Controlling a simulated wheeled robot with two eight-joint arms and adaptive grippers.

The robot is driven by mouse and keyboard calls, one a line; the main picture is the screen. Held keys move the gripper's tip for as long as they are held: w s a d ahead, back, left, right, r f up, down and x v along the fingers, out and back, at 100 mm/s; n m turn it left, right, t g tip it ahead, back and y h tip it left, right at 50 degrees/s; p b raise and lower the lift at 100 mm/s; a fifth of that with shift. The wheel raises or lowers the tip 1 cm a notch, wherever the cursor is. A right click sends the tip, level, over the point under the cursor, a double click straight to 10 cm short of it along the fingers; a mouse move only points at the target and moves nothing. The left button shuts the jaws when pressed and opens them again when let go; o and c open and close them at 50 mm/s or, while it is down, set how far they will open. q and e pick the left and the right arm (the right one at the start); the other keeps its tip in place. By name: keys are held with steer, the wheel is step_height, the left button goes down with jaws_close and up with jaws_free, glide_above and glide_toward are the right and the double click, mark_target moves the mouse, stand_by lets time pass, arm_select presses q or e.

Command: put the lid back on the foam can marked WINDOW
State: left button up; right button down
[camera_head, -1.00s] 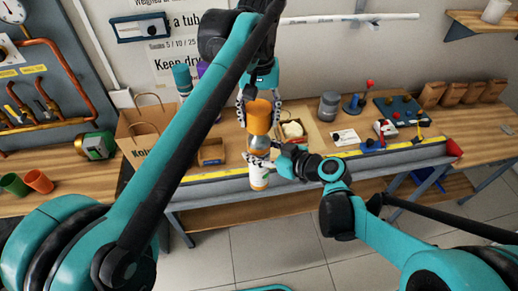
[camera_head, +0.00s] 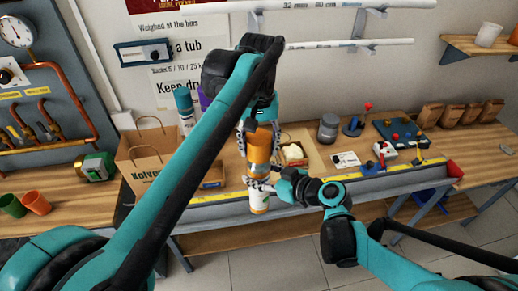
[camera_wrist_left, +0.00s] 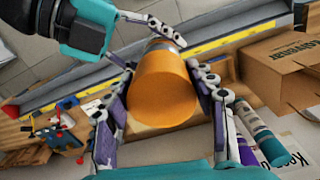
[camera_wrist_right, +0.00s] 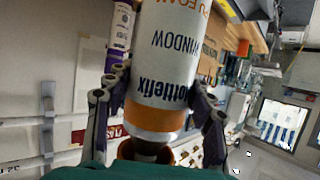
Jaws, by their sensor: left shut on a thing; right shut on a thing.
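My left gripper (camera_head: 259,133) is shut on the lid, which fills the left wrist view's middle (camera_wrist_left: 163,90). Whether lid and can touch is hard to tell.
A paper bag (camera_head: 150,162) and spray cans (camera_head: 185,108) stand left of the lid on the bench. The air in front of the bench is free.

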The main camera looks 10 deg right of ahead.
arm_select(q)
steer(key=shift+f, duration=0.9)
steer(key=shift+f, duration=0.65)
steer(key=o, duration=0.9)
steer(key=shift+o, duration=0.2)
step_height(320, 180, up, 12)
steer(key=shift+f, duration=0.1)
steer(key=shift+a, duration=0.1)
